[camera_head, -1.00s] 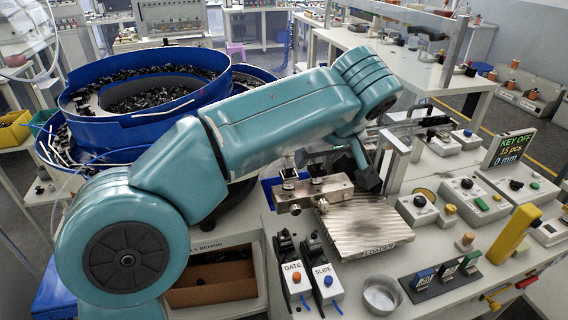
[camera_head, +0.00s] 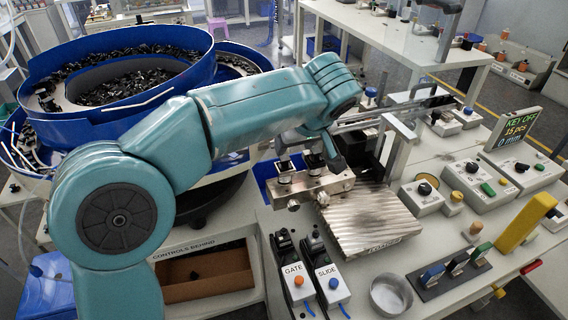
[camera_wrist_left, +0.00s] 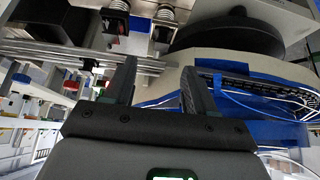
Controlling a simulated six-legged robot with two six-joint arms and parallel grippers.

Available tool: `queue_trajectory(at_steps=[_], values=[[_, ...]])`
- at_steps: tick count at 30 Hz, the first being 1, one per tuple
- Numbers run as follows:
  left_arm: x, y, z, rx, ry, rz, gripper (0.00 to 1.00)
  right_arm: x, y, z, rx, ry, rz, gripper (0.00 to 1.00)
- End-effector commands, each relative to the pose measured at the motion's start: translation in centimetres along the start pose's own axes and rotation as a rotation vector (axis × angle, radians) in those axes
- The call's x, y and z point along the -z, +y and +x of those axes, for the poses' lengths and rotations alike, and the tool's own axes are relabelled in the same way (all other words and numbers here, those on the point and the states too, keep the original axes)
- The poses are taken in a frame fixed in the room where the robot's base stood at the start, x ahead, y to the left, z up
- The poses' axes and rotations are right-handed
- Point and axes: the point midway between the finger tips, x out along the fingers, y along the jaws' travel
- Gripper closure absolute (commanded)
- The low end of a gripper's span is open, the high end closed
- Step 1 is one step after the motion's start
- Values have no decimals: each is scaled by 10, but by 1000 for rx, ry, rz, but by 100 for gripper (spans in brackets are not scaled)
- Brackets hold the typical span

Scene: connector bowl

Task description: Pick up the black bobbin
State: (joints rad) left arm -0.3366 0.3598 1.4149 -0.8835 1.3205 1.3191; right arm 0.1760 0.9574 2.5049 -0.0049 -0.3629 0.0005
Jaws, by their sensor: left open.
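I cannot single out the black bobbin with certainty. A small dark spool-like piece (camera_head: 466,43) stands on the back table at the upper right in the head view, near orange-topped ones. My left gripper (camera_head: 335,158) is partly hidden by its own wrist, above the metal block beside the ribbed plate. In the left wrist view my left gripper (camera_wrist_left: 160,92) is open, with nothing between its two dark fingers. My right gripper is not in view.
A blue feeder bowl (camera_head: 120,118) full of black parts stands at left. The ribbed metal plate (camera_head: 372,226), GATE and SLIDE boxes (camera_head: 297,284), a round metal cup (camera_head: 391,295) and a yellow handle (camera_head: 524,224) crowd the bench. A brown-lined tray (camera_head: 205,275) sits below.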

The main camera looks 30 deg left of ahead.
Motion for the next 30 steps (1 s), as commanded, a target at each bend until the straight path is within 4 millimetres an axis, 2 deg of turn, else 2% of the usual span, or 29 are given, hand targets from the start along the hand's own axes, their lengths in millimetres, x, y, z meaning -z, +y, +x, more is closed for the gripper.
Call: queue_trajectory(at_steps=[3,11,18,21,27,29,30], values=[[0,-1,22,3,-2,-1,45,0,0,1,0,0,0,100],[2,-1,45,1,0,-1,45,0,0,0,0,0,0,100],[5,-2,82,1,-1,-1,45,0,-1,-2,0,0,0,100],[6,-2,88,0,0,-1,45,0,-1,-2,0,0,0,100],[6,-2,88,-1,0,-1,45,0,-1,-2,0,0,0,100],[6,-2,88,-1,0,-1,64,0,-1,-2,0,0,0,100],[6,-2,88,-1,0,-1,77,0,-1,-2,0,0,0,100]])
